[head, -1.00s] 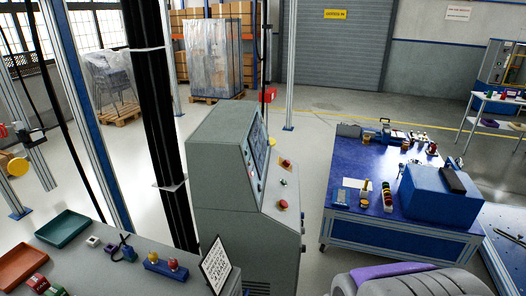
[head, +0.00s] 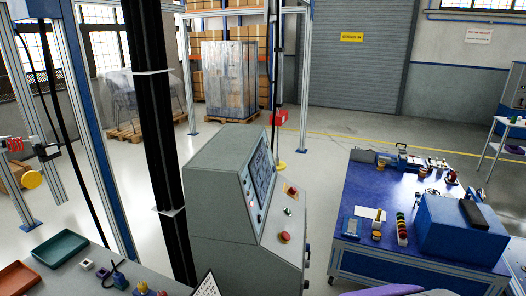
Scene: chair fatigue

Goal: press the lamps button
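A grey control console (head: 225,180) stands near the middle of the head view, its sloped face turned to the right. The face carries a screen (head: 261,169) and a column of small buttons (head: 251,197) along the screen's left side. Labels are too small to read, so I cannot tell which one is the lamps button.
A blue workbench (head: 350,222) with tools and a blue box (head: 462,230) stands to the right. A grey table (head: 75,275) with trays fills the lower left. A black post (head: 158,130) stands left of the console. Floor (head: 325,190) between console and workbench is clear.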

